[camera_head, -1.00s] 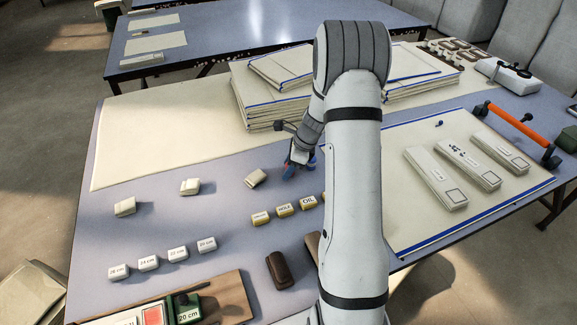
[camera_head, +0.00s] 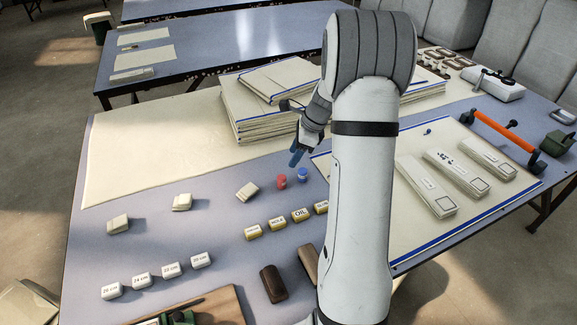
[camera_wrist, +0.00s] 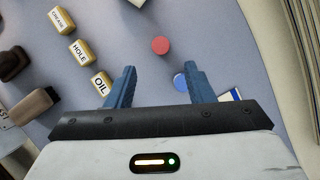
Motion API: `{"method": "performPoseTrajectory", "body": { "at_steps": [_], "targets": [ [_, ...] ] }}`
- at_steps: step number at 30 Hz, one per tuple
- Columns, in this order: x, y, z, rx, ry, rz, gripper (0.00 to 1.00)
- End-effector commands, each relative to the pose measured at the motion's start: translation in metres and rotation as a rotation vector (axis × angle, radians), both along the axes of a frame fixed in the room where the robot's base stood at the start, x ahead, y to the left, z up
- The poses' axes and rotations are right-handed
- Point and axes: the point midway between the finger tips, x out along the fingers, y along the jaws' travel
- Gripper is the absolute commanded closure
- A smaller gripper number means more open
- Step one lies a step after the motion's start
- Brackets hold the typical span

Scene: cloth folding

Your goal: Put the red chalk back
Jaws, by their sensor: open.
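The red chalk (camera_head: 281,181) is a small round piece standing on the blue-grey table, left of a similar blue piece (camera_head: 302,174). In the wrist view the red chalk (camera_wrist: 160,45) lies beyond the fingertips, roughly between their lines. The blue piece (camera_wrist: 180,82) shows beside the right finger. My gripper (camera_head: 297,157) is above the table, just behind and above the two pieces in the head view.
Yellow labelled blocks (camera_head: 277,223) stand in a row in front of the chalks, and white blocks (camera_head: 170,269) further left. Stacked cloths (camera_head: 262,110) rise behind. A blue-edged sheet (camera_head: 400,220) lies to the right. Dark blocks (camera_head: 273,283) are near the front.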

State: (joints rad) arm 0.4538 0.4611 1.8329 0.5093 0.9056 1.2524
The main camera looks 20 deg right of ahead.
Motion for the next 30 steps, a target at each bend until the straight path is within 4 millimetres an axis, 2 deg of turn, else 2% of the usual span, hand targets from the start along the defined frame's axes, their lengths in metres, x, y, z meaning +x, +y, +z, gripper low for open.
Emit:
{"method": "performPoseTrajectory", "body": {
  "at_steps": [4, 8, 12, 18, 24, 30],
  "targets": [
    [-0.011, 0.016, 0.018, -0.039, -0.031, 0.113, 0.52],
    [-0.035, 0.045, 0.042, -0.113, -0.084, 0.332, 0.52],
    [-0.067, 0.076, 0.066, -0.201, -0.147, 0.606, 0.52],
    [-0.119, 0.111, 0.091, -0.323, -0.228, 0.997, 0.52],
    [-0.174, 0.137, 0.105, -0.440, -0.297, 1.388, 0.52],
    [-0.223, 0.150, 0.108, -0.542, -0.348, 1.739, 0.52]
  ]
}}
